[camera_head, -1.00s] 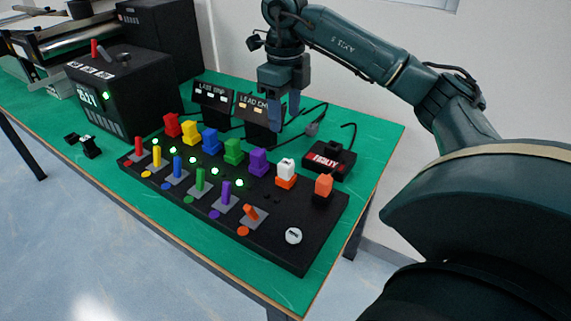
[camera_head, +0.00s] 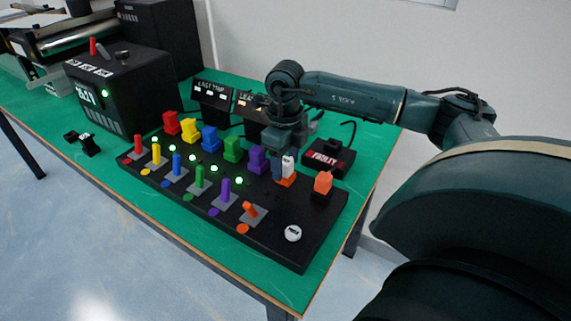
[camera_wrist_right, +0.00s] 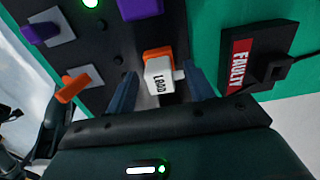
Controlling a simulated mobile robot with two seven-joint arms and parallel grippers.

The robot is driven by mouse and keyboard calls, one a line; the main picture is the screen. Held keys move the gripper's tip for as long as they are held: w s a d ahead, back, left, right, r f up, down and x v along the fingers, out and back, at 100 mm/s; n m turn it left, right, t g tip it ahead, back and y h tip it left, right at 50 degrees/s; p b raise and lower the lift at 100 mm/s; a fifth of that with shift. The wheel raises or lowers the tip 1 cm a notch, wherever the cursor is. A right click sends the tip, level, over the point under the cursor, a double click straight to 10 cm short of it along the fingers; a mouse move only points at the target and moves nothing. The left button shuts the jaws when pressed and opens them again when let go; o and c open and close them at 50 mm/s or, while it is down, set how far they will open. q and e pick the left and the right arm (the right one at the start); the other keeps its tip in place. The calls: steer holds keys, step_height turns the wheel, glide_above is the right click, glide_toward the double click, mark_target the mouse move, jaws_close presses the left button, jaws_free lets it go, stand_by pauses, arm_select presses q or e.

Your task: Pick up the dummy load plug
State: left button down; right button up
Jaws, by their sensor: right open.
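The dummy load plug (camera_wrist_right: 160,75) is a white block marked LOAD with an orange part. It sits upright on the black panel (camera_head: 268,252), and in the head view (camera_head: 288,167) it is partly hidden by my right gripper. My right gripper (camera_wrist_right: 163,82) is open, with one blue-grey finger on each side of the plug in the wrist view. I cannot tell whether the fingers touch it. My left gripper is not in view.
A black FAULTY box (camera_head: 328,158) with a cable lies behind. Several colored toggle levers and a white button (camera_head: 293,233) line the front. Green table surface is clear at the front edge.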

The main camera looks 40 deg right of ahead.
steer(key=shift+c, duration=0.4)
steer(key=c, duration=1)
